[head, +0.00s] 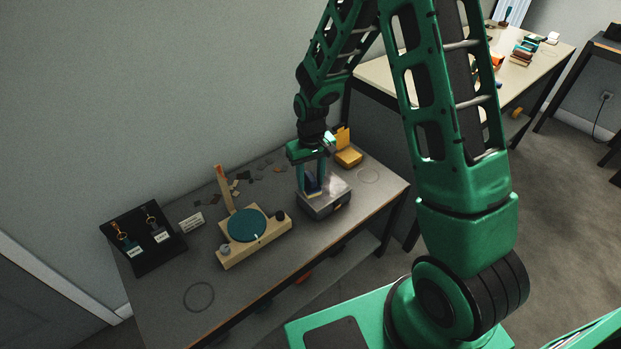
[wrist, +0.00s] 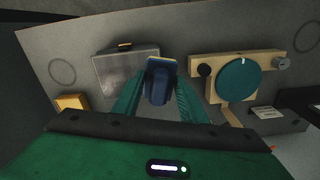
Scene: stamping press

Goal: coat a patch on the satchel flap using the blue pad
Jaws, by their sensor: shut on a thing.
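My gripper (head: 312,186) points down and is shut on the blue pad (head: 313,184), a dark blue block with a yellow edge at its lower end. The pad also shows between the fingers in the wrist view (wrist: 159,84). Below it lies the grey satchel (head: 338,187), box-like, with a shiny flat flap on top and a small brass-coloured clasp (wrist: 125,45). The pad is over the left part of the flap in the head view. I cannot tell whether it touches the flap. The pad's underside and the flap beneath it are hidden.
A wooden stand with a teal disc (head: 247,225) is left of the satchel. A yellow box (head: 349,157) stands behind it. Dark scraps (head: 255,178) lie at the back. A black board with key fobs (head: 140,238) is far left. The table's front left is mostly clear.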

